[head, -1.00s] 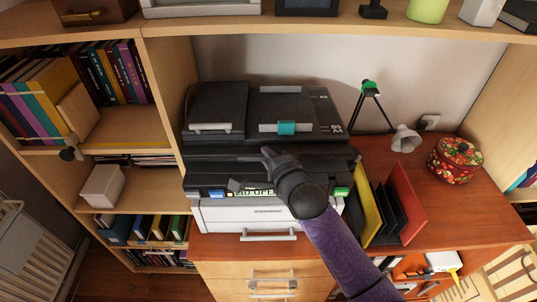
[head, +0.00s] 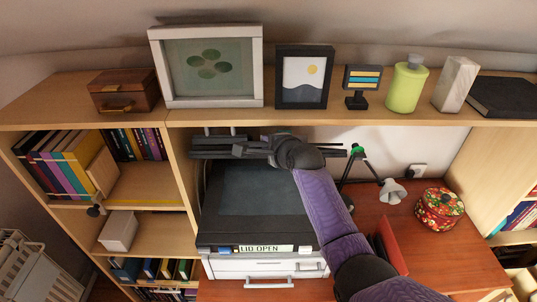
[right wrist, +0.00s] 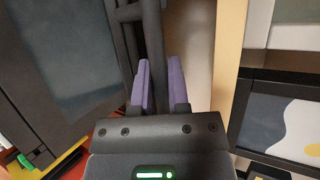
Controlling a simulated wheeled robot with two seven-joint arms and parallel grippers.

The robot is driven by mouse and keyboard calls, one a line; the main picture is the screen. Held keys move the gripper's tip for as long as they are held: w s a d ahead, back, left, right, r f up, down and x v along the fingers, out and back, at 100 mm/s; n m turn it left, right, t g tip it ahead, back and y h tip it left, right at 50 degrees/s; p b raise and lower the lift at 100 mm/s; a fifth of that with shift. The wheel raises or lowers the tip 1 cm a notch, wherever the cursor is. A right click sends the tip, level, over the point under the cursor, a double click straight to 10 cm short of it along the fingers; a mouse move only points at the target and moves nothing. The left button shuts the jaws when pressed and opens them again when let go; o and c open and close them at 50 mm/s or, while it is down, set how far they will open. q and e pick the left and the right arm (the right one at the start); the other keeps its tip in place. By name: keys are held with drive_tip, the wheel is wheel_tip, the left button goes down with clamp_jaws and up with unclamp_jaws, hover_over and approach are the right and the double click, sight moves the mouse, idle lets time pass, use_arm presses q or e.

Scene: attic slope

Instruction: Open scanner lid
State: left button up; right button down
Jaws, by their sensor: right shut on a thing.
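The scanner (head: 212,247) sits on the desk, with a label reading "LID OPEN" on its front. Its dark glass bed (head: 258,190) is exposed. The black lid (head: 222,153) stands raised at the back, seen almost edge-on just under the shelf. My right gripper (head: 258,148) is at the lid's upper edge; the purple fingers (right wrist: 157,85) are shut on a dark bar (right wrist: 155,45) of the lid in the right wrist view. The glass bed also shows there at the left (right wrist: 65,60). My left gripper is not in view.
The wooden shelf (head: 225,118) runs close above the lid, holding a framed leaf picture (head: 208,66), a small frame (head: 303,78) and a green bottle (head: 406,86). A lamp (head: 391,191), red folder (head: 391,243) and patterned tin (head: 439,208) stand to the right.

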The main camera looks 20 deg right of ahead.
drive_tip(key=shift+w+r, duration=0.15)
drive_tip(key=c, duration=0.6)
unclamp_jaws()
drive_tip(key=p+v, duration=0.1)
drive_tip(key=v, duration=0.9)
